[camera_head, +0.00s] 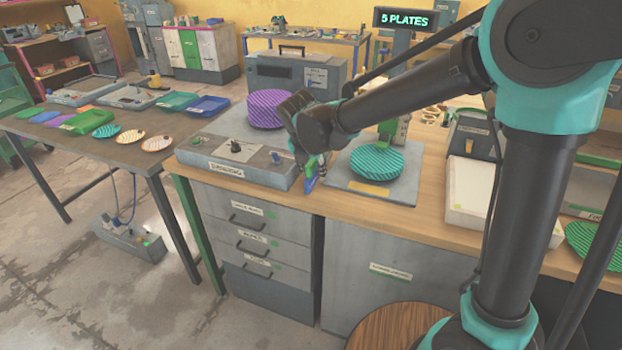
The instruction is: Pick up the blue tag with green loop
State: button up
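The blue tag (310,183) with its green loop is at the front of the wooden counter, between the grey control box and the plate stack on the right. My gripper (312,167) points down right at it. The dark fingers cover part of the tag and loop. The frame is too small to tell whether the fingers are closed on the tag or only around it, or whether the tag touches the counter.
The grey control box (232,160) stands left of my gripper. A teal striped plate stack (377,163) sits on a grey base to the right. A purple stack (268,110) is behind. Drawers (250,240) lie below the counter edge. A white-topped box (470,190) stands further right.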

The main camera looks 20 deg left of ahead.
grip_shut()
dwell(0.3)
